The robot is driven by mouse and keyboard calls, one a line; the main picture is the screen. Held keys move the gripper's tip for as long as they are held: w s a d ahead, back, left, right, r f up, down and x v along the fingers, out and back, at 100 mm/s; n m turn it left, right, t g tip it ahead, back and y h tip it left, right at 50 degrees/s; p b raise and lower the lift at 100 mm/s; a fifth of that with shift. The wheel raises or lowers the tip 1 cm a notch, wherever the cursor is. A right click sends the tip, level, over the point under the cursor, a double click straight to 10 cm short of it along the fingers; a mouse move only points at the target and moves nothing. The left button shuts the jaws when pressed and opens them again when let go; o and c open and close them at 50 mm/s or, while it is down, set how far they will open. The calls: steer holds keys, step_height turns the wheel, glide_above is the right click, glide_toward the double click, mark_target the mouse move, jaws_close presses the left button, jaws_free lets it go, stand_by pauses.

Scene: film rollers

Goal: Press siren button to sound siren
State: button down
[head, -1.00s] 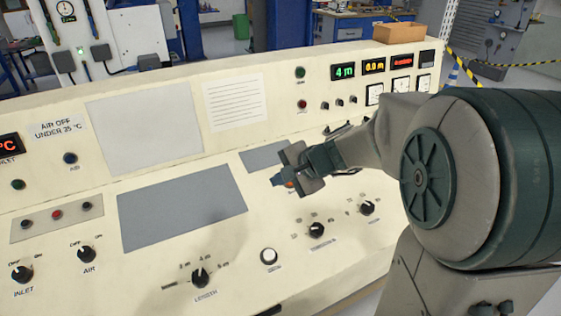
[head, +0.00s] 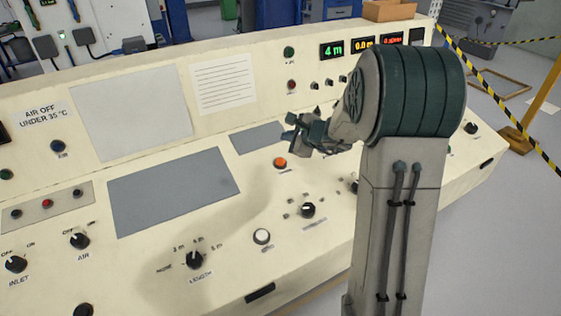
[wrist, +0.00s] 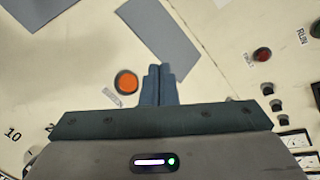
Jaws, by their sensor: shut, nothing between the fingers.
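An orange round button (head: 280,162) sits on the sloping cream console, below a small grey panel. It also shows in the wrist view (wrist: 126,83). A white round button (head: 262,236) sits nearer the front edge. The small labels beside both buttons are too blurred to read, so I cannot tell which is the siren. My gripper (head: 289,136) is shut and empty, above the console beyond the orange button in the head view. In the wrist view its closed fingertips (wrist: 160,70) are just right of the orange button, with a visible gap sideways. Their height above the panel is unclear.
Black knobs, such as the length knob (head: 194,260) and another knob (head: 308,210), stand around the buttons. The upright back panel holds a red button (head: 291,85), a green button (head: 289,51) and lit displays (head: 333,49). A large grey panel (head: 174,190) lies left.

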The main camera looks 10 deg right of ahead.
steer(key=b, duration=0.5)
glide_toward(278, 158)
steer(key=w, duration=0.1)
steer(key=w+a, duration=0.2)
steer(key=w, duration=0.1)
steer(key=shift+w+a+f, duration=0.15)
steer(key=shift+a+f, duration=0.1)
steer(key=shift+f, duration=0.05)
steer(key=shift+w+f+b, duration=0.15)
steer(key=shift+f+b, duration=0.2)
steer(key=shift+f, duration=0.15)
steer(key=shift+f, duration=0.1)
stand_by(0.8)
steer(key=shift+f+b, duration=0.3)
steer(key=shift+b, duration=0.45)
steer(key=shift+w+a+f+b, duration=0.1)
steer(key=shift+w+f+b, duration=0.05)
steer(key=shift+f+b, duration=0.4)
stand_by(0.5)
steer(key=shift+r, duration=0.2)
steer(key=shift+s+r+p, duration=0.2)
steer(key=shift+r+p, duration=0.1)
steer(key=shift+r, duration=0.45)
steer(key=shift+r, duration=0.1)
